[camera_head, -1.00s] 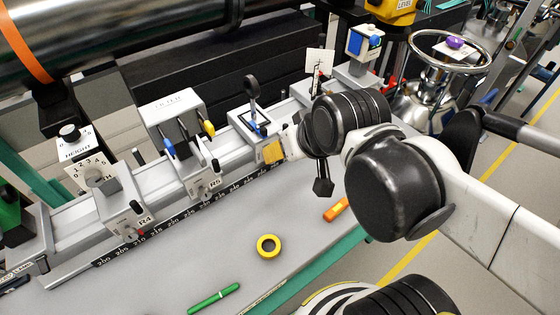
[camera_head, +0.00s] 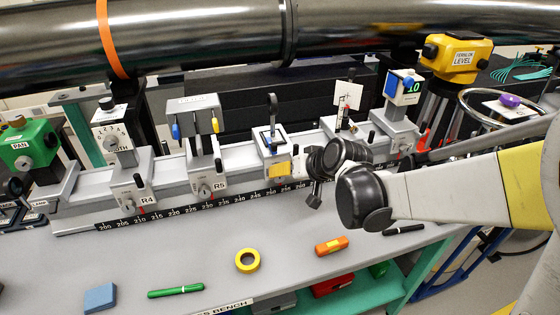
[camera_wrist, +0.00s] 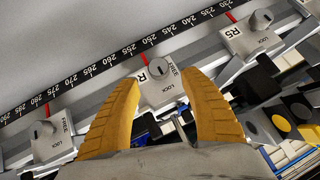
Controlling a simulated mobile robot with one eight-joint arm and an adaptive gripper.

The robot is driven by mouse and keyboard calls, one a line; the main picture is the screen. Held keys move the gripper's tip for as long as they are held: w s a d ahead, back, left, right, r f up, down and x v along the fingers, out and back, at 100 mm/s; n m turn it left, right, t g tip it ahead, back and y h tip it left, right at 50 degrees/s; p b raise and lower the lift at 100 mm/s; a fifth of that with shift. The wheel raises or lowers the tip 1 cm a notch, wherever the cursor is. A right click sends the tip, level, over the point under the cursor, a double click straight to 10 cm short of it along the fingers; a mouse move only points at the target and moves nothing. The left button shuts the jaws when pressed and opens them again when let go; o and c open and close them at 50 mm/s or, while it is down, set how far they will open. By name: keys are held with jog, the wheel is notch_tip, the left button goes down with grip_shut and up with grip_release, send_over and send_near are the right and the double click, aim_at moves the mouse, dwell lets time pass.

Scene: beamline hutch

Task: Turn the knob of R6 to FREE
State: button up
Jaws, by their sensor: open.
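The R6 carrier is the middle one in the wrist view, beyond R5 on the rail. Its grey knob (camera_wrist: 158,68) sits on a pale plate, with the word LOCK beside it. The rest of its label is partly covered by a finger. I cannot tell where the knob points. My gripper (camera_wrist: 160,77) is open, its two yellow fingers on either side of the knob, with a gap between them. Contact with the knob cannot be made out. In the head view the yellow fingers (camera_head: 279,169) cover the front of this carrier.
The R5 carrier (camera_head: 204,188) and R4 carrier (camera_head: 131,198) stand to the left on the rail. Yellow tape (camera_head: 247,251), a green pen (camera_head: 176,291) and an orange tool (camera_head: 331,246) lie on the bench. A large pipe (camera_head: 200,38) runs above.

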aim_at(279, 181)
jog(key=b+x, duration=0.2)
jog(key=x, duration=0.3)
jog(key=shift+w+f, duration=0.1)
jog(key=shift+f, duration=0.05)
grip_shut()
